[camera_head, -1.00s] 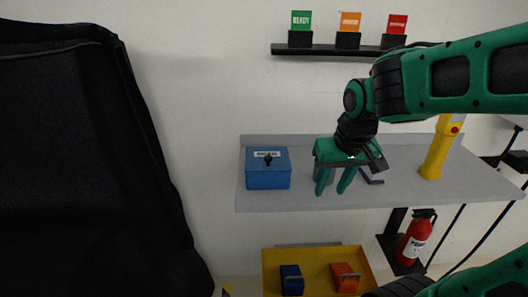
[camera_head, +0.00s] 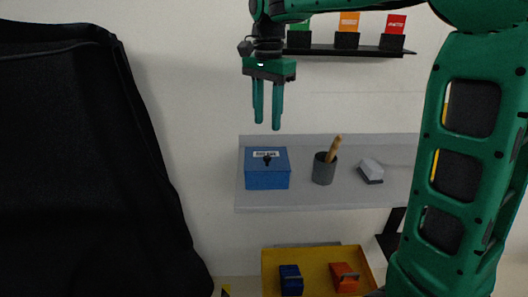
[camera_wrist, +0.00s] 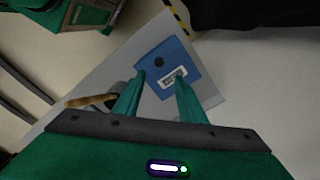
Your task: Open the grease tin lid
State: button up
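The grease tin (camera_head: 267,175) is a blue box with a white label and a small dark knob on its lid, at the left end of the grey shelf. Its lid is shut. In the wrist view the tin (camera_wrist: 177,62) lies beyond my fingertips, and its label shows partly between them. My gripper (camera_head: 267,126) points straight down above the tin, clear of it. Its two green fingers are a little apart with nothing between them; they also show in the wrist view (camera_wrist: 158,80).
A dark cup (camera_head: 323,170) with a wooden-handled tool stands right of the tin, then a grey-white block (camera_head: 370,170). A yellow tray (camera_head: 318,262) with blue and orange items is below. A rack (camera_head: 345,53) with coloured cards is above. Black cloth (camera_head: 90,170) fills the left.

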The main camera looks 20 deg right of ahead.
aim_at(266, 156)
notch_tip(266, 156, down, 11)
jog(key=shift+r, duration=0.15)
dwell(0.4)
grip_shut()
jog(key=shift+a+r, duration=0.1)
